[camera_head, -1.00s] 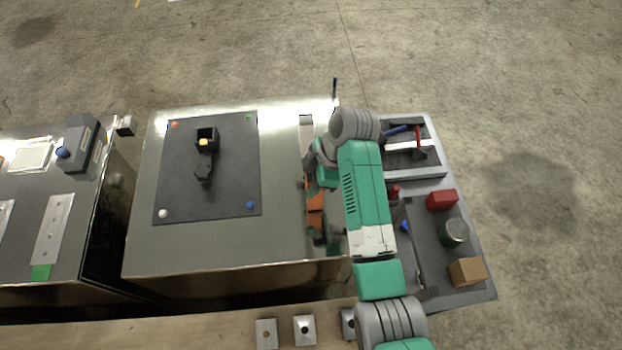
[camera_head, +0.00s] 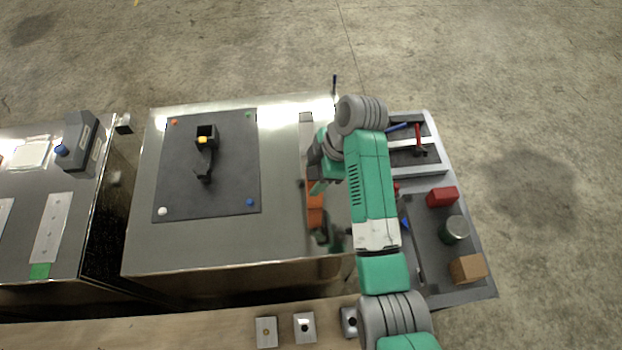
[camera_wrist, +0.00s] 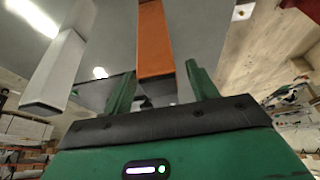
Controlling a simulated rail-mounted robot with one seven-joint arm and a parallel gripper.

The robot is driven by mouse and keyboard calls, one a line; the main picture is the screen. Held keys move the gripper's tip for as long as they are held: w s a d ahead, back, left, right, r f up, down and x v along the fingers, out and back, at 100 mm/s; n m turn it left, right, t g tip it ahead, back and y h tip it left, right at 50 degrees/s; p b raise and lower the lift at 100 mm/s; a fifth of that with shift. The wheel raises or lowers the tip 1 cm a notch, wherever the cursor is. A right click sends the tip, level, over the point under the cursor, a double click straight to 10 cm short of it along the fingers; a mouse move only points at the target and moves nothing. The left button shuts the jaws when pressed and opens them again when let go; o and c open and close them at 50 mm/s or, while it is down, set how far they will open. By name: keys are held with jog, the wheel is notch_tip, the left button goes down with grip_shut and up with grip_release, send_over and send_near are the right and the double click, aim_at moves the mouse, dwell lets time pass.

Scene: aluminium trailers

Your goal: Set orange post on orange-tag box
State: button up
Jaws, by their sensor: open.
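The orange post (camera_wrist: 157,40) is a long square bar, seen in the wrist view with its near end between my gripper's (camera_wrist: 161,84) two green fingers. The fingers are open, with a gap visible on each side of the post. In the head view the orange post (camera_head: 314,200) shows at the right side of the middle trailer, partly near my arm. My gripper (camera_head: 318,187) is just above and beside it there, largely hidden by my wrist. I cannot tell for certain which box carries the orange tag; a small orange mark (camera_head: 173,122) is on the dark mat's corner.
A pale post (camera_wrist: 55,75) stands left of the orange one in the wrist view.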

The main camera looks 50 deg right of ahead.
jog(key=p+v, duration=0.1)
jog(key=v, duration=0.8)
jog(key=w+a+r+m+t+h, duration=0.3)
jog(key=w+a+r+t, duration=0.4)
jog(key=w+a+r, duration=0.65)
jog(key=s+a+r+m+t, duration=0.1)
jog(key=a+r+m+t, duration=0.1)
jog(key=a+r+t, duration=0.45)
jog(key=a+r+m+t, duration=0.1)
jog(key=a+r, duration=0.3)
jog(key=r, duration=0.5)
jog(key=s+a+r+m+t, duration=0.2)
jog(key=s+a+r+t, duration=0.2)
jog(key=s+r, duration=0.3)
jog(key=s+a+r+m+t, duration=0.2)
jog(key=s+a+r+t, duration=0.1)
jog(key=s+a+r, duration=0.2)
notch_tip(320, 180, up, 4)
jog(key=s, duration=0.2)
jog(key=shift+s+t+h, duration=0.3)
jog(key=shift+s+t, duration=0.05)
jog(key=shift+s, duration=0.05)
